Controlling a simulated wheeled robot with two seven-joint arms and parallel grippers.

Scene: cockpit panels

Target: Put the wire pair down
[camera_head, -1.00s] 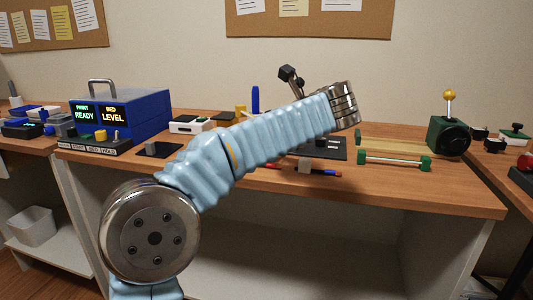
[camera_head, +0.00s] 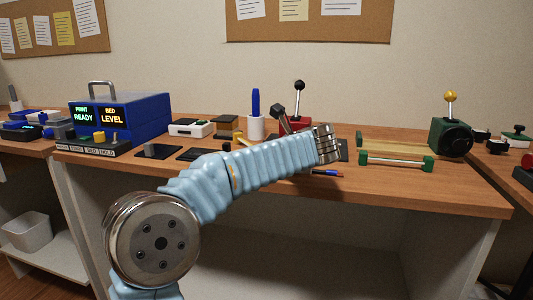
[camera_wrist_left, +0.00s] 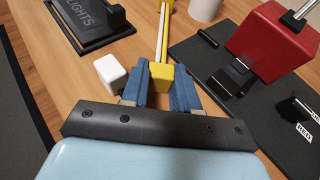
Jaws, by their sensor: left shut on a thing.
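My left gripper (camera_wrist_left: 161,92) shows in the left wrist view with its blue fingers shut on a yellow block. This block is one end of a long thin piece with pale strands, which looks like the wire pair (camera_wrist_left: 162,40). It points away from the fingers, above or along the wooden bench; I cannot tell whether its far end touches. In the head view my left arm's sleeve and metal wrist hide the fingers, and only a bit of yellow (camera_head: 239,138) shows beyond the arm. My right gripper is in neither view.
A red lever box (camera_wrist_left: 272,38) on a dark mat is right of the gripper. A white cube (camera_wrist_left: 110,73) lies close by the left finger, beside a black LIGHTS panel (camera_wrist_left: 90,25). A white cup (camera_head: 256,128) stands behind. A red-and-blue rod (camera_head: 328,173) lies near the front edge.

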